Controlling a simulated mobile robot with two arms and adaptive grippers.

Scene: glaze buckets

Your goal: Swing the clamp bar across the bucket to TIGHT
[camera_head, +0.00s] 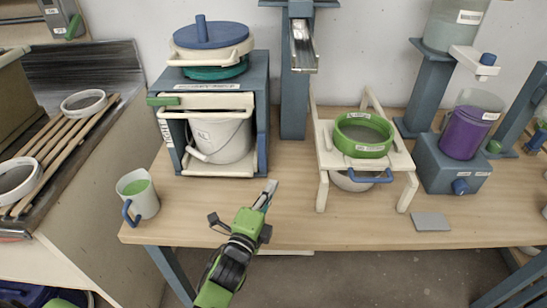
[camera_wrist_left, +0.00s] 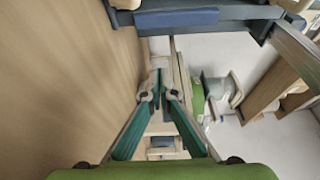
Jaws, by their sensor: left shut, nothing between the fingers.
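A white bucket (camera_head: 222,138) stands inside a blue frame (camera_head: 262,112) on the wooden bench, left of centre. A pale bar (camera_head: 215,101) with a green grip (camera_head: 163,101) at its left end lies across the frame's front, above the bucket. My left gripper (camera_head: 268,190) is over the bench's front part, to the right of and nearer than the bucket, touching neither bar nor bucket. Its fingers are shut and empty; they also show in the left wrist view (camera_wrist_left: 159,94). My right gripper is not in view.
A mug (camera_head: 138,196) of green liquid stands at the bench's left front. A blue column (camera_head: 294,80) stands right of the frame. A white stand (camera_head: 398,160) with a green sieve (camera_head: 363,135) is further right. Bare bench lies between frame and stand.

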